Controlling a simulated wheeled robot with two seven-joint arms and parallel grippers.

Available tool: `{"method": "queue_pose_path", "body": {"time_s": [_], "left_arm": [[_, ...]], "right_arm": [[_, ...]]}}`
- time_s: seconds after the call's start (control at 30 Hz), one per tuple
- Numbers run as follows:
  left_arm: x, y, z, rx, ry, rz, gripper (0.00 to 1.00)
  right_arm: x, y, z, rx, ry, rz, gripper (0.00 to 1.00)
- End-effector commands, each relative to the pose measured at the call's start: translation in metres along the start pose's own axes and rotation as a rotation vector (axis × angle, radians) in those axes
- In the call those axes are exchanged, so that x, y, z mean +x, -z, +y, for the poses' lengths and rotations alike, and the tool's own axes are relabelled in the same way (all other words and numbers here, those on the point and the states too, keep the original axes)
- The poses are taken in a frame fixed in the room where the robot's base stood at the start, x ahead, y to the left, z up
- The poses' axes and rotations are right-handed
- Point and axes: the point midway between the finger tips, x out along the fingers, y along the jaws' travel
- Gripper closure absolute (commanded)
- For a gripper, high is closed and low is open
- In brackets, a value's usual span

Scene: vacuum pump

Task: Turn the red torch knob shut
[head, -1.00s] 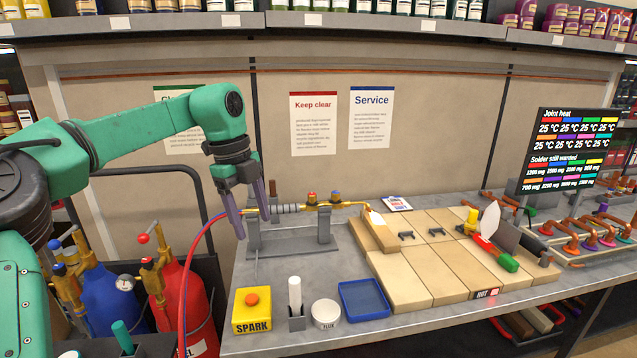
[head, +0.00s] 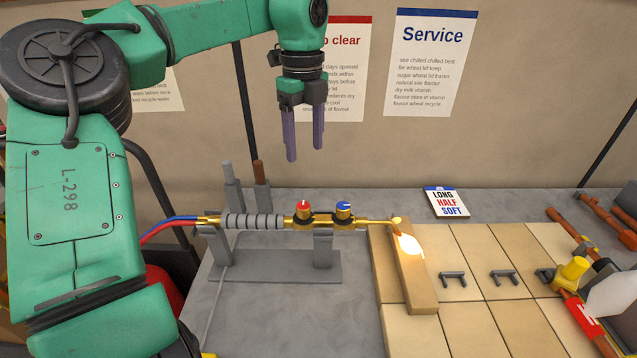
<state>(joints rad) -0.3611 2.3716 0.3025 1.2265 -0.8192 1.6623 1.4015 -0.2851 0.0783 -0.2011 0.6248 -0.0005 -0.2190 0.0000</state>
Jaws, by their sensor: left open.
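The brass torch (head: 265,222) lies level on a grey stand (head: 278,266). Its tip points right, with a bright glow on the brick beside it. The red torch knob (head: 303,209) stands on top of the torch body, with a white mark on its top. A blue knob (head: 344,210) stands to its right. My left gripper (head: 305,156) is open and empty, fingers pointing down, above the red knob in the picture and apart from it. My right gripper is out of view.
Red and blue hoses (head: 170,226) run from the torch's left end. Two upright rods (head: 245,185) stand behind it. Firebricks (head: 480,310) with small dark brackets lie to the right. A card (head: 446,202) lies behind them.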

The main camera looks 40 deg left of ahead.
Motion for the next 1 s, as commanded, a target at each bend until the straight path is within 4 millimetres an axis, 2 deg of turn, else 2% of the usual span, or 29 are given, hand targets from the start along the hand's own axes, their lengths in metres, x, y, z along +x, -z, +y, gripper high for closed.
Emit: {"method": "queue_pose_path", "body": {"time_s": [0.17, 0.3, 0.47, 0.6, 0.73, 0.93, 0.97, 1.0], "left_arm": [[0.028, 0.001, 0.001, 0.003, -0.003, 0.005, 0.31], [0.064, 0.001, 0.001, 0.001, -0.006, 0.006, 0.31], [0.106, 0.001, 0.001, 0.001, -0.006, 0.004, 0.31], [0.132, 0.001, 0.001, 0.000, -0.004, 0.003, 0.31], [0.142, 0.001, 0.000, 0.000, -0.001, 0.001, 0.31], [0.143, 0.000, 0.000, 0.000, 0.000, 0.001, 0.31], [0.143, 0.000, 0.000, 0.000, 0.000, 0.001, 0.39], [0.143, 0.000, 0.000, 0.000, 0.000, 0.001, 0.54]], "right_arm": [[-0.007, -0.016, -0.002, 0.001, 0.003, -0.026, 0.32], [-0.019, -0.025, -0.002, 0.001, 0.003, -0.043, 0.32], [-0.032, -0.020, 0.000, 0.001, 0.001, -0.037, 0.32], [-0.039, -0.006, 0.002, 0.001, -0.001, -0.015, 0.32], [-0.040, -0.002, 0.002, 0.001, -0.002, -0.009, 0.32], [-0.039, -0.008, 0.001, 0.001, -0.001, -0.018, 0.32], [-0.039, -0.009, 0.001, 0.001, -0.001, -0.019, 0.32], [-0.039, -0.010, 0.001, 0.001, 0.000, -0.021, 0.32]]}}
